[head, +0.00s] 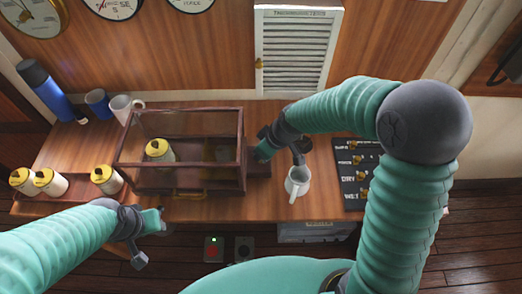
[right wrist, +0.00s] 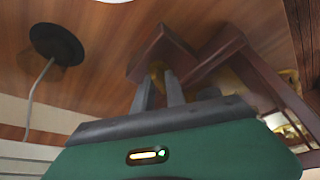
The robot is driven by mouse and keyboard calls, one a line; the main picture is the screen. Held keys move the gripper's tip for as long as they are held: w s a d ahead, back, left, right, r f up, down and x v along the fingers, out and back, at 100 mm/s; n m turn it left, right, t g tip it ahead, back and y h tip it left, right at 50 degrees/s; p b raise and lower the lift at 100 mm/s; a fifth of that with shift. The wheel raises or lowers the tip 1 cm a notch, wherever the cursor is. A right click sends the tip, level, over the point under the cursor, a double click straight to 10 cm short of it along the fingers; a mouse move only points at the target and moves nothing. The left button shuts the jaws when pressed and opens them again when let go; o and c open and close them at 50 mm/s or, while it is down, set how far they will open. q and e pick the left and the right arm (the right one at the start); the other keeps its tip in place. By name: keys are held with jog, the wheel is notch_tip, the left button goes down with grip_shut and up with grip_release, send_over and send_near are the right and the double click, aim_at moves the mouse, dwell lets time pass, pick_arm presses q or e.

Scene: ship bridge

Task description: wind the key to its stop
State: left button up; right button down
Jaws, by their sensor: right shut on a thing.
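The brass key (right wrist: 157,71) shows in the right wrist view, mostly hidden between my fingers, at a dark wooden block on the side of a glass-sided wooden case. My right gripper (right wrist: 158,80) is shut on the key. In the head view my right gripper (head: 262,154) is at the right end of the case (head: 180,110), and the key is hidden there. My left gripper (head: 160,221) is near the front edge of the desk, left of centre, apart from the case. Its fingers are too small to read.
A dark switch panel (head: 352,188) is farther right. Yellow-lidded jars (head: 107,179) stand left of the case. A blue bottle (head: 46,88) and cups are at the back left.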

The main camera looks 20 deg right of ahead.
jog(key=m+p, duration=0.1)
jog(key=m+h+p, duration=0.1)
jog(key=m, duration=0.1)
jog(key=shift+s+a+r+m, duration=0.1)
jog(key=shift+s+m, duration=0.05)
jog(key=shift+m, duration=0.15)
jog(key=shift+m+t+h+p, duration=0.3)
jog(key=shift+m+h+p, duration=0.3)
jog(key=shift+m+p, duration=0.5)
jog(key=shift+s+f+m, duration=0.1)
jog(key=shift+f+m, duration=0.1)
jog(key=shift+m, duration=0.2)
jog(key=shift+f, duration=0.1)
jog(key=c, duration=1.1)
grip_release()
jog(key=shift+r+p, duration=0.2)
jog(key=shift+p, duration=0.1)
